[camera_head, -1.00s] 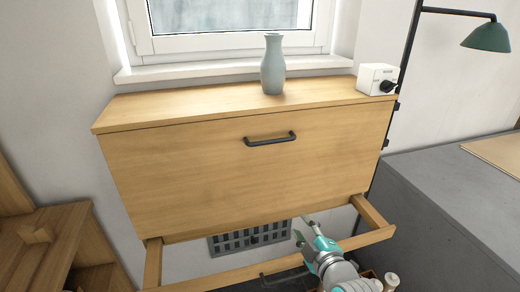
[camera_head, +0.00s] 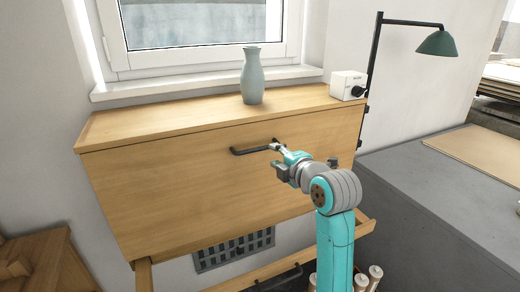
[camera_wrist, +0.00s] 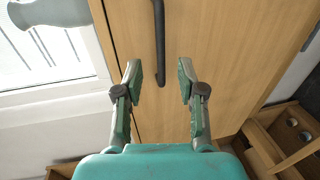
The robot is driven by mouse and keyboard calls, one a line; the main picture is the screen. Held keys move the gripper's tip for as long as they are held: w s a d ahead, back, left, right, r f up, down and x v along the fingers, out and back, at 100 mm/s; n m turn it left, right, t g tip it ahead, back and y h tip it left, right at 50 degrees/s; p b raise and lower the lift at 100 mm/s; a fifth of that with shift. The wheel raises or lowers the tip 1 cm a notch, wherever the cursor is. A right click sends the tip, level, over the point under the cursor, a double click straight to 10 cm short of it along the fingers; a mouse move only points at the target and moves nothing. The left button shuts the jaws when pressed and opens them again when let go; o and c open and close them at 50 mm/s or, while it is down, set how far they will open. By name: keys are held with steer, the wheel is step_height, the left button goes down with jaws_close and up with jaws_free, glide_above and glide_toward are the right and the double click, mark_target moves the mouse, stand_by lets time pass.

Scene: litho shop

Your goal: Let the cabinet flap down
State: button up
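The cabinet flap (camera_head: 190,194) is a wide wooden front panel, upright and closed under the cabinet top. Its dark bar handle (camera_head: 250,148) is near the flap's upper edge. In the wrist view the handle (camera_wrist: 159,40) runs up the picture, with its near end beyond the fingertips. My gripper (camera_head: 279,159) is at the right end of the handle in the head view. In the wrist view my gripper (camera_wrist: 170,82) has its two fingers apart, with nothing between the pads. The exact distance to the handle is hard to tell.
A grey-blue vase (camera_head: 253,76) and a white box with a dark knob (camera_head: 347,86) stand on the cabinet top (camera_head: 180,113). A green lamp (camera_head: 437,42) and grey counter (camera_head: 440,200) are at right. An open drawer frame (camera_head: 270,268) juts out below the flap.

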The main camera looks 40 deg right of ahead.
mark_target(264, 149)
steer(key=x, duration=0.9)
steer(key=shift+w, duration=0.1)
jaws_close()
